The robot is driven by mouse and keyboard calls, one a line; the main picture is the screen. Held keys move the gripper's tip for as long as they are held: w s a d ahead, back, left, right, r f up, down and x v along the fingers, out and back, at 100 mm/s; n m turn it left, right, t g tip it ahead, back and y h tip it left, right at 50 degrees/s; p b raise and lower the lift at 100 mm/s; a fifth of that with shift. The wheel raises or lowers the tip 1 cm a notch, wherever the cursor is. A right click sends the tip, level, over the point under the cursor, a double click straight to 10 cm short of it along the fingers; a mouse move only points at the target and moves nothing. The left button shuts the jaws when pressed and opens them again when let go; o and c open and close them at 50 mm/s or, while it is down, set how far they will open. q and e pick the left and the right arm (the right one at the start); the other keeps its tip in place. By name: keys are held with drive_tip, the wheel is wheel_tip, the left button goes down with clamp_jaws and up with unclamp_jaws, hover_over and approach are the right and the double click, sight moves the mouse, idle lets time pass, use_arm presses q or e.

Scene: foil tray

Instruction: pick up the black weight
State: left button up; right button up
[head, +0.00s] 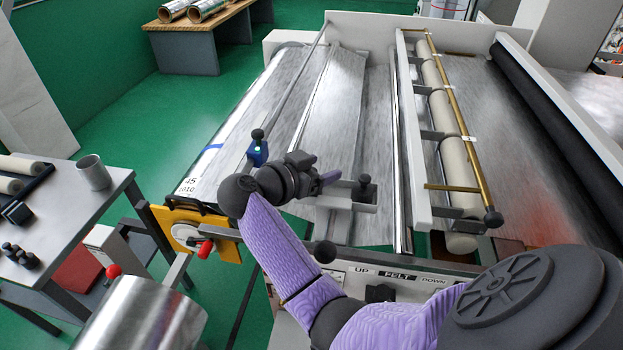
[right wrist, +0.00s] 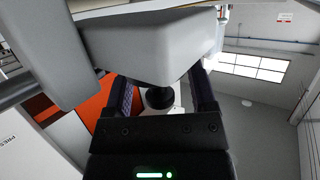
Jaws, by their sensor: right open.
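A black weight (head: 365,184) with a round knob stands at the right end of the small grey tray (head: 345,208) on the machine's front. My right gripper (head: 328,178) comes in from the left at about the weight's height, its fingers pointing right toward it. The fingers are open. In the right wrist view, a dark round piece (right wrist: 159,97), apparently the weight, shows between the open fingers (right wrist: 160,90). A grey block-like part hides what is above it. I cannot tell whether the fingers touch it. My left gripper is not in view.
A blue piece with a black knob (head: 257,150) stands left of my right wrist. A side table (head: 75,205) at left holds a grey cup (head: 93,172) and several small black pieces (head: 20,256).

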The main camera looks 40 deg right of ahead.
clamp_jaws()
idle(0.5)
